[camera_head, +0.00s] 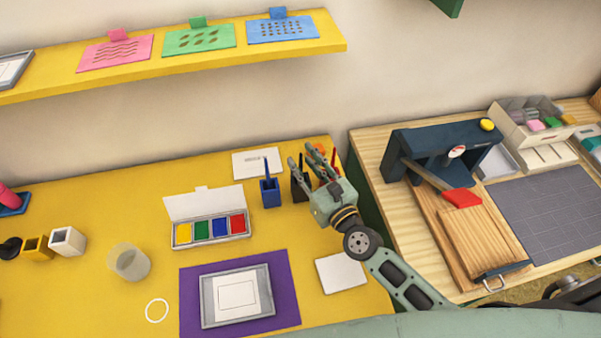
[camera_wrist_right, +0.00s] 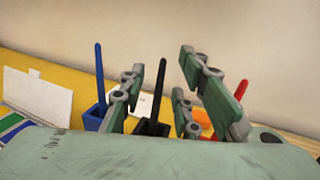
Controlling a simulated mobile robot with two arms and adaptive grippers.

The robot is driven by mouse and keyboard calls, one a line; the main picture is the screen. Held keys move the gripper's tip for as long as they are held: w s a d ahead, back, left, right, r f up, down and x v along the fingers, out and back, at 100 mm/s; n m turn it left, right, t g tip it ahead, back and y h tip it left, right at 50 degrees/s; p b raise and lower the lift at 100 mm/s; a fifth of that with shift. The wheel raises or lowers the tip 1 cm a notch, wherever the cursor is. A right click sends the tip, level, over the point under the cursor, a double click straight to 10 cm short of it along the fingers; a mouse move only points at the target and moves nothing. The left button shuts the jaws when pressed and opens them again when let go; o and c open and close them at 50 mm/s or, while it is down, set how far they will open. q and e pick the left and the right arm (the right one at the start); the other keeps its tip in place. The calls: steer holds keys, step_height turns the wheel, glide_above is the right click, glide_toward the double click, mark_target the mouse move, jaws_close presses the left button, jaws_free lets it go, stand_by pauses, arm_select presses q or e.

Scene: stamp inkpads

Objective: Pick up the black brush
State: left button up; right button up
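The black brush (camera_wrist_right: 155,108) stands upright in a black holder (camera_wrist_right: 153,127), seen in the right wrist view between the spread fingers of my right gripper (camera_wrist_right: 162,75). In the head view the black holder (camera_head: 299,191) shows beside the blue one, and the fingers partly cover the brush. My right gripper (camera_head: 309,160) is open and empty at the brush, near the table's back right. I cannot tell whether any finger touches the brush. My left gripper is in neither view.
A blue brush in a blue holder (camera_head: 270,192) stands close on the left. A red brush (camera_wrist_right: 240,90) stands close on the right. An open paint box (camera_head: 208,241) lies further left. A white pad (camera_head: 341,273) lies in front. The yellow shelf (camera_head: 180,65) hangs above.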

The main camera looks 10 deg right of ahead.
steer(key=shift+x, duration=0.85)
jaws_close()
